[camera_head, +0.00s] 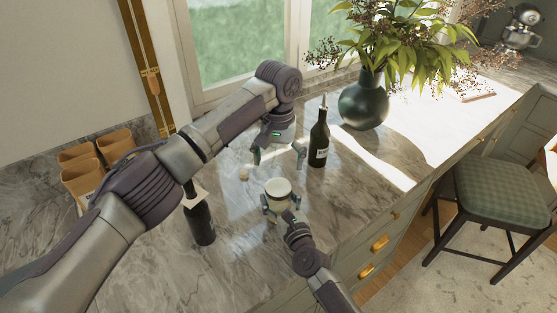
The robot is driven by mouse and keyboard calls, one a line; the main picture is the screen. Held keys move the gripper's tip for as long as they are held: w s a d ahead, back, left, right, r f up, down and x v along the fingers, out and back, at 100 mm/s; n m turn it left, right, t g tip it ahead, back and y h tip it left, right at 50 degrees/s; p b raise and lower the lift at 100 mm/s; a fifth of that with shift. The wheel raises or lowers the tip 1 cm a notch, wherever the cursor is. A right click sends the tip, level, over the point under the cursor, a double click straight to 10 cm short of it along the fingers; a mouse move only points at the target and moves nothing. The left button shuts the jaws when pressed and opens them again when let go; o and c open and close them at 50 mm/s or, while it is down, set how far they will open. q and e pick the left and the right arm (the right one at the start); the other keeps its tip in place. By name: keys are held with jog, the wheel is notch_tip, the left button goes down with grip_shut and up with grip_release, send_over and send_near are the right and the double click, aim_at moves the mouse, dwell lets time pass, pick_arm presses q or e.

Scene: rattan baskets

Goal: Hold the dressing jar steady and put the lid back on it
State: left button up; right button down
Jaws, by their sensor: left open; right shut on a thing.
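The dressing jar (278,187) is a small cream-white round vessel standing on the marble counter near its front edge. My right gripper (281,203) reaches in from the front and is shut on the jar, with a finger at each side. My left gripper (279,156) is open and empty above the counter, behind the jar, pointing down. A small beige piece (243,174) lies on the counter left of the jar. It may be the lid, but it is too small to tell.
A dark bottle (319,141) stands right of my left gripper. Another dark bottle (200,222) stands at the left, partly behind my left arm. A dark green vase (364,101) with branches stands farther back. Rattan-coloured baskets (83,171) are at the far left. Bare counter (233,265) lies in front.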

aim_at(278, 187)
dwell(0.3)
pick_arm(q)
jog(key=shift+f, duration=4.05)
jog(key=c, duration=1.2)
jog(key=m, duration=0.5)
jog(key=o, duration=1.3)
notch_tip(278, 187, up, 12)
jog(key=shift+r, duration=0.1)
